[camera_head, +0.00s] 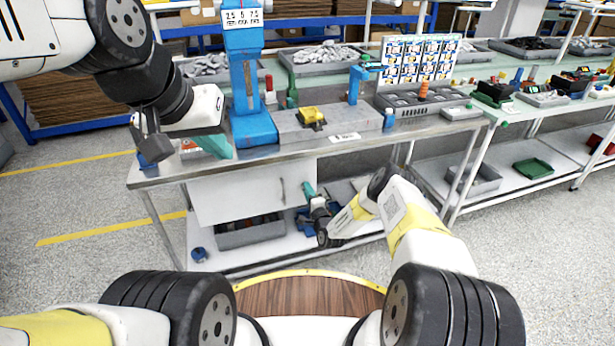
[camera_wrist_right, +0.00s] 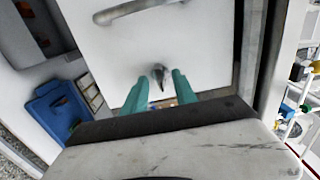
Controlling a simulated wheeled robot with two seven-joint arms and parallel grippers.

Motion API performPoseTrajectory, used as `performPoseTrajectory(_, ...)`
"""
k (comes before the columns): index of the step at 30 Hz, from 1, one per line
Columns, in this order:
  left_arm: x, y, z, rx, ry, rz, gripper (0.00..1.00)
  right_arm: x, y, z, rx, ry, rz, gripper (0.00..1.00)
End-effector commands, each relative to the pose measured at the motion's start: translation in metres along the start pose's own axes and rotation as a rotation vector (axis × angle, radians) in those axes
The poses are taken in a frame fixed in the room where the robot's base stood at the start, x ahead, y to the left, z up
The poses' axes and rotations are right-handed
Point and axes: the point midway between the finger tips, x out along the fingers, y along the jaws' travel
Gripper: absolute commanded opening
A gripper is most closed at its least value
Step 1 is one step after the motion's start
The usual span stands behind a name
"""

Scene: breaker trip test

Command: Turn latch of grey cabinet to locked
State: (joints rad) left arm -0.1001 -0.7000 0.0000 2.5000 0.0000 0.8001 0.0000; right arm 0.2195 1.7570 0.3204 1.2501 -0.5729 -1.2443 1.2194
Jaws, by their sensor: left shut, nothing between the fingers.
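The grey cabinet (camera_head: 235,195) is under the front of the workbench, its pale door shut. The door also fills the middle of the right wrist view (camera_wrist_right: 200,35). The latch (camera_wrist_right: 158,73) is a small dark grey knob on the door, below the bar handle (camera_wrist_right: 130,8) in that view. My right gripper (camera_head: 308,188) is at the door's right side, its green fingers apart. In the right wrist view the fingertips (camera_wrist_right: 160,77) stand either side of the latch; contact cannot be told. My left gripper (camera_head: 220,147) is shut and empty by the bench's front left edge.
The workbench top (camera_head: 290,146) carries a blue press (camera_head: 250,90), a grey fixture with a yellow part (camera_head: 311,116) and a dark tray (camera_head: 425,101). A grey bin (camera_head: 250,232) is below the cabinet. A blue item (camera_wrist_right: 58,110) is left of the door.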

Motion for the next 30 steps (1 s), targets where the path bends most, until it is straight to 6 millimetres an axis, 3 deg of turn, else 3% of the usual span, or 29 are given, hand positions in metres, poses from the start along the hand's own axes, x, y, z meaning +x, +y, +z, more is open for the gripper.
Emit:
performPoseTrajectory(9, 0.0000, 0.0000, 0.0000, 0.000, 0.000, 0.000, 0.00, 0.0034, -0.0003, 0.0003, 0.001, 0.000, 0.000, 0.32)
performPoseTrajectory(14, 0.0000, 0.0000, 0.0000, 0.000, 0.000, 0.000, 0.00, 0.0033, -0.0003, 0.0002, 0.000, 0.000, 0.000, 0.00)
performPoseTrajectory(30, 0.0000, 0.0000, 0.0000, 0.000, 0.000, 0.000, 0.00, 0.0034, -0.0002, 0.0008, -0.077, -0.001, 0.001, 0.00)
